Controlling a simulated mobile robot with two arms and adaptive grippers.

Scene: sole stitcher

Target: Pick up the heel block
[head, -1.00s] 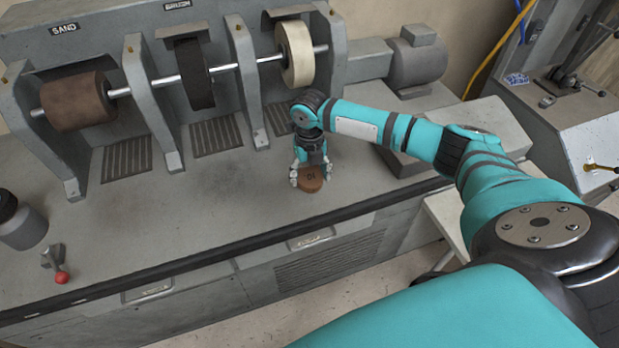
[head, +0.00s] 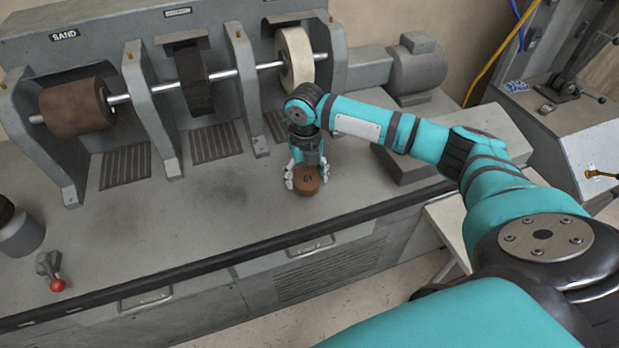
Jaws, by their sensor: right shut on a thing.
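The heel block (head: 307,182) is a small brown piece with dark marking on its top, in the head view right of the middle, over the front part of the grey bench top. My right gripper (head: 306,177) reaches down from above and is shut on the heel block, with one finger on each side of it. I cannot tell for sure whether the block touches the bench or hangs just above it. My left gripper does not show.
A finishing machine with a brown drum (head: 75,107), a black wheel (head: 194,80) and a cream wheel (head: 295,57) stands behind. A red-knobbed lever (head: 50,270) and a dark canister (head: 18,228) are at the left. The bench middle is clear.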

